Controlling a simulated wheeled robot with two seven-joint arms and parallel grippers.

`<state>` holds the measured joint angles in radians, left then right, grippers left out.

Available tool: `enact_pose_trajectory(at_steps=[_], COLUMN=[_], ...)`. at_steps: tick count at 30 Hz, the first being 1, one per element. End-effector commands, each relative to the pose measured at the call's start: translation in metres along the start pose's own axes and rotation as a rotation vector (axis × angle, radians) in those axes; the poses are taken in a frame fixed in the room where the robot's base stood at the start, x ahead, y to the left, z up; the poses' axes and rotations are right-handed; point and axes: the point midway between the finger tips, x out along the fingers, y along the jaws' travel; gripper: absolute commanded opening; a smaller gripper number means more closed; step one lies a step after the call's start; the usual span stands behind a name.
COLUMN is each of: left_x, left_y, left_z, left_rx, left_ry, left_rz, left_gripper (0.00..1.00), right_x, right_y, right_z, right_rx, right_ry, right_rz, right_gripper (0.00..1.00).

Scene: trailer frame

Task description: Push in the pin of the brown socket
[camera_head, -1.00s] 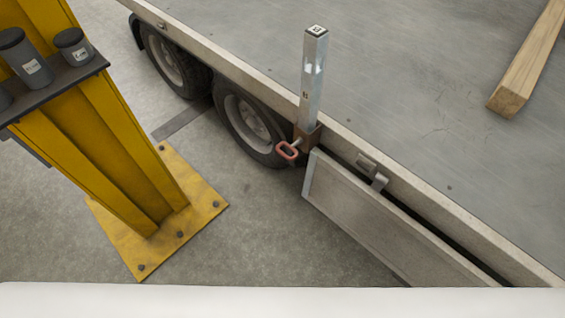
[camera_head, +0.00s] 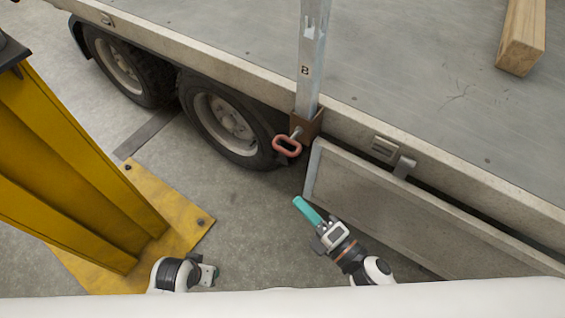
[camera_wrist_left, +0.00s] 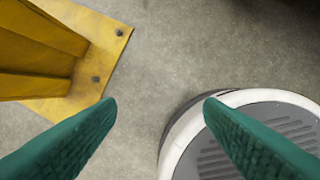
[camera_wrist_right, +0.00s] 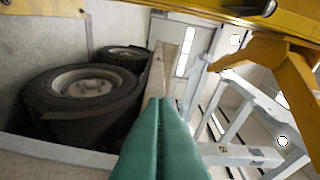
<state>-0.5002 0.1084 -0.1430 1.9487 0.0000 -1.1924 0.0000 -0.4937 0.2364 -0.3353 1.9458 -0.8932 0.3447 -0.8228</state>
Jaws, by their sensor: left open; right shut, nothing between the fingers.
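The brown socket (camera_head: 310,124) is on the trailer's side edge in the head view, around the foot of an upright grey metal post (camera_head: 312,60). Its pin, with a red loop handle (camera_head: 287,147), sticks out to the lower left of the socket. My right gripper (camera_head: 299,202) is shut and empty, below the pin in the picture and apart from it. Its teal fingers (camera_wrist_right: 159,102) are together in the right wrist view.
A hanging side panel (camera_head: 400,210) is right of my right gripper. The trailer wheels (camera_head: 228,122) are left of the socket. A yellow column (camera_head: 80,170) with a bolted base stands at left. A timber beam (camera_head: 523,40) lies on the trailer bed. Concrete floor between column and trailer is clear.

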Motion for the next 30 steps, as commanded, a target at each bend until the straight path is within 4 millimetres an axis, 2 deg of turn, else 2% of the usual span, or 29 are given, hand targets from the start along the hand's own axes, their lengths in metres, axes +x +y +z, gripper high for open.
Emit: enact_pose_trajectory(at_steps=[8,13,17,27,30], left_x=[0.000,0.001,0.005,0.014,0.015], left_y=[0.000,0.000,0.000,-0.001,-0.001], left_z=[0.000,0.000,-0.002,-0.006,-0.006], left_rx=[0.000,0.000,0.001,0.002,0.002], left_ry=[0.000,0.000,0.003,0.007,0.004], left_rz=[0.000,0.000,0.000,-0.001,-0.001], left_gripper=[0.62,0.62,0.62,0.62,0.62], right_x=[0.000,0.011,0.033,0.105,0.105], right_y=[0.000,-0.001,-0.001,-0.001,0.000], right_z=[0.000,-0.001,-0.001,-0.001,-0.020], right_rx=[0.001,0.002,0.000,0.001,-0.001], right_ry=[0.000,0.001,0.001,0.000,0.001], right_rz=[0.001,-0.001,-0.002,-0.001,0.002], right_gripper=[0.00,0.00,0.00,0.00,0.00])
